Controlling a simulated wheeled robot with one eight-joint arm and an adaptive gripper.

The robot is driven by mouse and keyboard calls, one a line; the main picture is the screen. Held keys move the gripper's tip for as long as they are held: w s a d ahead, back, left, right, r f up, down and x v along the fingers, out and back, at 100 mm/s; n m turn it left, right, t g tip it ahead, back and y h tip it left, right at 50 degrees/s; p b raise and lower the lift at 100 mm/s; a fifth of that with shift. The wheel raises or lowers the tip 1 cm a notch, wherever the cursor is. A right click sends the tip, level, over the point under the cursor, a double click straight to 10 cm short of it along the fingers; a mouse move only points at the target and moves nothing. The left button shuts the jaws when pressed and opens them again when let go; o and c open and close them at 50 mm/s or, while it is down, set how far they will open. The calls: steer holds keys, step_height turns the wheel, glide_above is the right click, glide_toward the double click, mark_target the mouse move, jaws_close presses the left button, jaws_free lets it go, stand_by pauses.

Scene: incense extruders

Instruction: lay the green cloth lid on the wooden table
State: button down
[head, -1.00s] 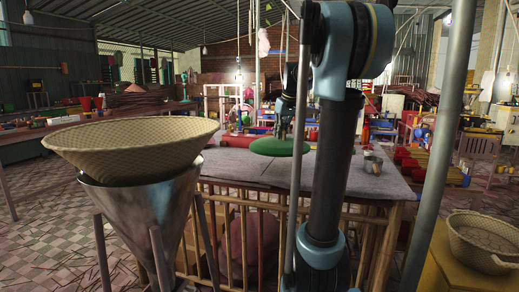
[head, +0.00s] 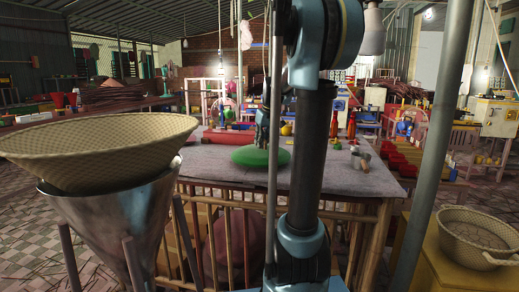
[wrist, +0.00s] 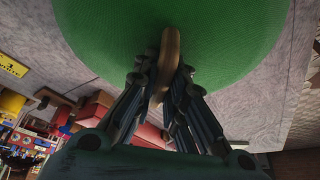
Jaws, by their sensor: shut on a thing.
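The green cloth lid (head: 262,157) is a round, shallow disc over the far middle part of the wooden table's grey top (head: 330,180). In the wrist view the lid (wrist: 225,30) fills the top, with a tan handle (wrist: 170,45) on it. My gripper (wrist: 162,75) is shut on this handle, and its fingers stand on both sides of it. My gripper (head: 262,135) also shows above the lid in the head view, partly hidden by my arm. The lid looks level and low, at or just above the tabletop; I cannot tell whether it touches.
A metal cup (head: 358,158) stands at the table's right. A woven basket (head: 100,150) on a metal cone is at the near left. A grey pole (head: 440,130) and another basket (head: 480,238) are at the right. The tabletop's front is clear.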

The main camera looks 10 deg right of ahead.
steer(key=shift+f, duration=1.35)
steer(key=c, duration=1.6)
jaws_free()
steer(key=shift+c, duration=0.2)
steer(key=v, duration=1.2)
steer(key=s+a+f+m+g+h, duration=0.1)
steer(key=s+f+m, duration=0.1)
steer(key=s+f, duration=1.2)
steer(key=s+a+f+m, duration=0.1)
steer(key=s+f+m, duration=0.1)
steer(key=s+f, duration=1.2)
steer(key=s, duration=0.5)
steer(key=shift+f+g+h, duration=0.35)
steer(key=shift+g+h, duration=0.05)
